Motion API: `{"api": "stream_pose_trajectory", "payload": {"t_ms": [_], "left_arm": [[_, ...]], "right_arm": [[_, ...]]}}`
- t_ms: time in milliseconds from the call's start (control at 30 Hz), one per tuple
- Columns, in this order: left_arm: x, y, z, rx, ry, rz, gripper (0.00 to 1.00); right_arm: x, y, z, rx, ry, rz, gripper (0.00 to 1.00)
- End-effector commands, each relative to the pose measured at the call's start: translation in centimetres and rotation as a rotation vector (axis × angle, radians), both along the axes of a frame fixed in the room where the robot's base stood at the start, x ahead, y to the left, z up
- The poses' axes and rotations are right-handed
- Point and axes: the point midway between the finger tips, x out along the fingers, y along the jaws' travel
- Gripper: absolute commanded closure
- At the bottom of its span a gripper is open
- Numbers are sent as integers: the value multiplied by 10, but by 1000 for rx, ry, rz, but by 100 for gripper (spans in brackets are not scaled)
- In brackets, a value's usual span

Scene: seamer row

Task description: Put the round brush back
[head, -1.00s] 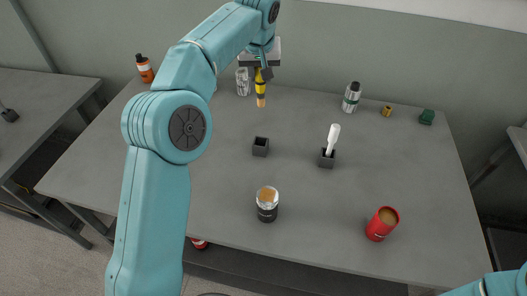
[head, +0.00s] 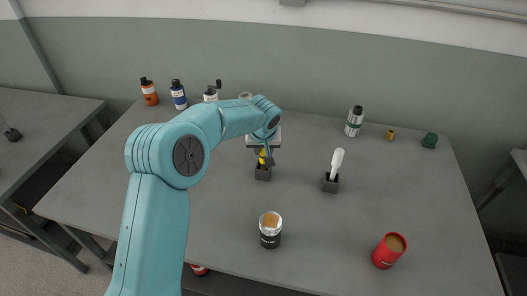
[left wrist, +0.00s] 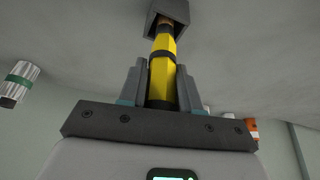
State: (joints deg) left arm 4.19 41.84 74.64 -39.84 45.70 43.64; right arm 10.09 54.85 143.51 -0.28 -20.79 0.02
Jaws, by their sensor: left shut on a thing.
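The round brush (head: 262,157) has a yellow handle with dark bands. My left gripper (head: 266,153) is shut on it and holds it upright, tip down, at a small dark square holder (head: 263,174) on the table. In the left wrist view the brush (left wrist: 162,70) stands between the fingers of the left gripper (left wrist: 161,88), and its tan end reaches into the mouth of the holder (left wrist: 167,12). How deep the end sits, and whether it touches the bottom, is hidden. My right gripper is out of view.
A second dark holder (head: 330,187) with a white-handled tool (head: 336,162) stands to the right. A jar (head: 270,232) and a red cup (head: 389,251) stand near the front. Bottles (head: 179,96), a silver canister (head: 354,122) and a green object (head: 429,140) line the back.

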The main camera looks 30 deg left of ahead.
Motion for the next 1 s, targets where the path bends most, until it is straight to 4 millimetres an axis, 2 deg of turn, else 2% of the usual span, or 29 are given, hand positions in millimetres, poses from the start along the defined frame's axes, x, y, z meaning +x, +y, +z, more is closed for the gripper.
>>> {"api": "stream_pose_trajectory", "payload": {"t_ms": [133,533,567,600,633,900,1000], "left_arm": [[0,0,-17,0,1,0,98],[0,0,-22,0,-1,0,98],[0,0,-21,0,-1,0,61],[0,0,-20,-1,0,0,48],[0,0,-20,-1,0,0,42],[0,0,-19,-1,0,0,42],[0,0,-13,-1,0,0,42]], "right_arm": [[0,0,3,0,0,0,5],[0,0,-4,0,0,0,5],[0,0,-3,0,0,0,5],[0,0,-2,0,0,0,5],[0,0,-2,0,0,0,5],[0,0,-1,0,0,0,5],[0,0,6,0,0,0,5]]}}
